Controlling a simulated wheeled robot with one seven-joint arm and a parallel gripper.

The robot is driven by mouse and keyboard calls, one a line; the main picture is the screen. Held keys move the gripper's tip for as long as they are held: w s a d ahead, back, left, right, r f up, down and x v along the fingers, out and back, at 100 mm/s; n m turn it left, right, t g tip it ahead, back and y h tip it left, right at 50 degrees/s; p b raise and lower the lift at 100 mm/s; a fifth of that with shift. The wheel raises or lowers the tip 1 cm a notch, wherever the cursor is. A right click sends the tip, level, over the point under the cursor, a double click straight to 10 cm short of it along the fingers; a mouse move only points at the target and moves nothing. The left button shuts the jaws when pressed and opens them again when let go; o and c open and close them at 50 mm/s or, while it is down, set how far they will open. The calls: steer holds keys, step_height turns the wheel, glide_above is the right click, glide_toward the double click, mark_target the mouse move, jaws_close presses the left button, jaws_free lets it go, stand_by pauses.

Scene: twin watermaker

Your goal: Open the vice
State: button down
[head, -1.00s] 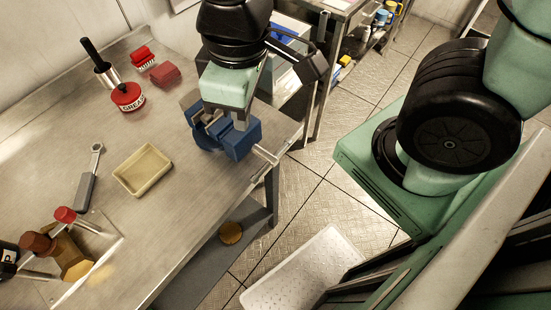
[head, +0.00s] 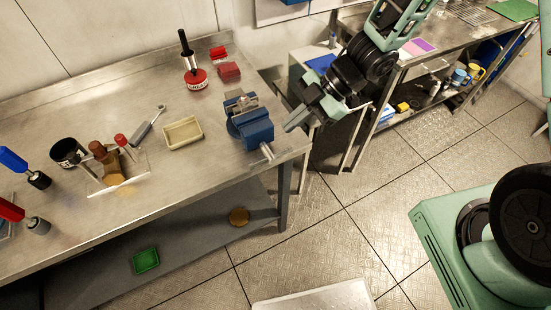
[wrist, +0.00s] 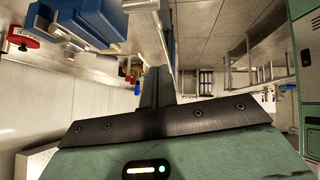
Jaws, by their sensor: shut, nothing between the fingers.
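The blue vice (head: 255,130) is fixed at the right end of the steel workbench. Its silver handle bar (head: 267,152) sticks out at the bench's front edge. In the wrist view the blue vice (wrist: 88,18) shows at the upper left, with part of its pale screw end beside it. I cannot tell how wide its jaws stand. My gripper (head: 288,128) is just right of the vice, beyond the bench's right end, apart from it. Its fingers are shut and empty, and they also show together in the wrist view (wrist: 157,75).
The workbench (head: 205,165) also holds a cream tray (head: 183,133), a wrench (head: 148,127), a red grease can (head: 195,79) and a red block (head: 229,71). A second bench (head: 400,60) with shelves stands behind my arm. The tiled floor in front is mostly clear.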

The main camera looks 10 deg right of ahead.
steer(key=p, duration=0.2)
glide_toward(253, 164)
steer(key=a+f, duration=0.2)
steer(key=a, duration=0.2)
steer(key=shift+s+a+f, duration=0.1)
steer(key=shift+a+f, duration=0.1)
steer(key=shift+f, duration=0.95)
